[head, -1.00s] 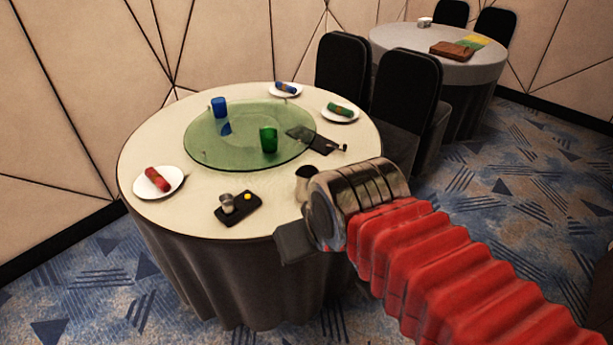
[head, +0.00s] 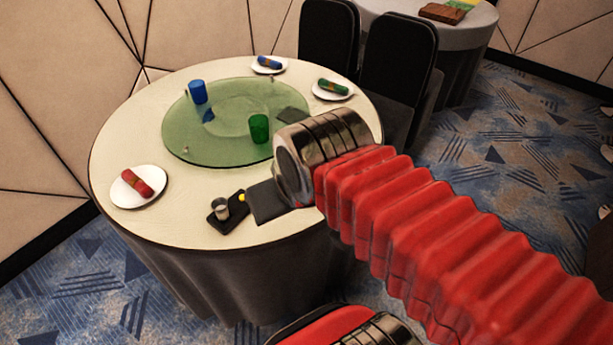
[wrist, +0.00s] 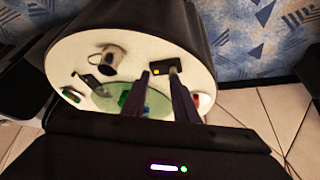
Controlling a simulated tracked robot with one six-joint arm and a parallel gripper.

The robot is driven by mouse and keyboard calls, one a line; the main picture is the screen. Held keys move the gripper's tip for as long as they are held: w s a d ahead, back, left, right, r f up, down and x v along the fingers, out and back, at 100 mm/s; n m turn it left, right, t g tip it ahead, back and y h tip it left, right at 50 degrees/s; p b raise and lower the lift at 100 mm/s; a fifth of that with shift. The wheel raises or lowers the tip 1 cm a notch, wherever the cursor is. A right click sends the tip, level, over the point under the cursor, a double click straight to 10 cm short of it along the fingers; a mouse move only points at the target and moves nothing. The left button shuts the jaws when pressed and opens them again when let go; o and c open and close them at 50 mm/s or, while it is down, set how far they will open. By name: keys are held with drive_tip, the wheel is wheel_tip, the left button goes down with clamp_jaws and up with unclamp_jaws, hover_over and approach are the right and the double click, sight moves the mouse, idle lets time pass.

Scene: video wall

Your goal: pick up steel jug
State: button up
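The steel jug (wrist: 110,59), a grey metal vessel with an open dark mouth, stands on the round white table (wrist: 65,55) in the wrist view. It is left of my gripper (wrist: 159,76), whose two dark fingers stand apart with nothing held between them. The jug is hidden there behind my arm.
A black tray (head: 234,214) with a small metal cup (head: 222,205) and a yellow item lies close to my gripper. A green glass turntable (head: 180,135) carries a blue cup (head: 197,92) and a green cup (head: 259,127). Chairs (head: 398,75) stand behind.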

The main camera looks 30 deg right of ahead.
drive_tip(key=shift+w, duration=0.1)
drive_tip(key=w+d+f+m+t+h, duration=0.1)
drive_tip(key=w+d+f+t+h, duration=0.1)
drive_tip(key=w+d+f, duration=0.5)
drive_tip(key=w+d+f+m+t+h, duration=0.1)
drive_tip(key=w+d+f+h, duration=0.15)
drive_tip(key=w+d, duration=0.8)
drive_tip(key=s+d+f+m+t+y, duration=0.1)
drive_tip(key=s+d+f+t+y, duration=0.2)
drive_tip(key=d+f, duration=0.7)
wheel_tip(320, 180, down, 4)
drive_tip(key=shift+s+d+f+t, duration=0.15)
drive_tip(key=shift+s+t, duration=0.25)
drive_tip(key=shift+t, duration=0.6)
drive_tip(key=shift+w+d, duration=0.1)
